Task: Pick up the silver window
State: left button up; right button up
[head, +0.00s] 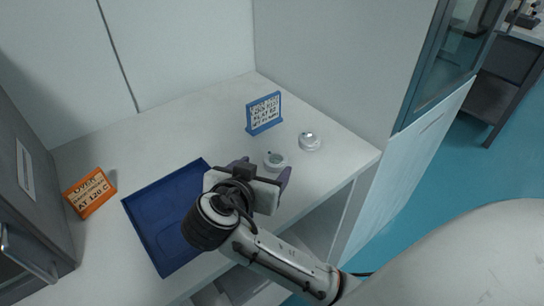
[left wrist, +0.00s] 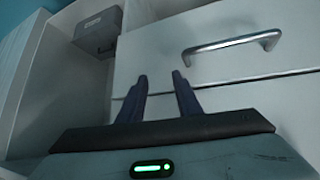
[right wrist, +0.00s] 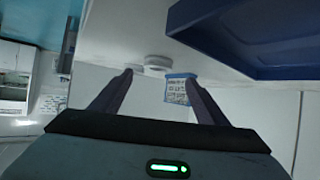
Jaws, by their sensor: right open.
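Two small round pieces stand on the white table in the head view. One is a shiny silver piece in a pale round holder (head: 310,141), near the right edge. The other is a pale round holder with a greenish-grey centre (head: 276,161), just beyond my right gripper (head: 264,169). I take the shiny one for the silver window, but cannot be sure. My right gripper is open and empty. In the right wrist view a white round holder (right wrist: 157,62) shows beyond the gap between its fingers (right wrist: 160,77). My left gripper (left wrist: 160,77) is open and empty, facing a drawer front.
A blue tray (head: 150,222) lies left of my right gripper. A blue-framed sign (head: 264,113) stands behind the round pieces. An orange sign (head: 90,193) and a grey appliance (head: 30,190) stand at the left. A drawer handle (left wrist: 232,43) is near my left gripper.

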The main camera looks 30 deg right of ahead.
aim_at(275, 159)
jog(key=x, duration=0.6)
jog(key=shift+d+p, duration=0.35)
jog(key=shift+d, duration=0.1)
jog(key=c, duration=1.2)
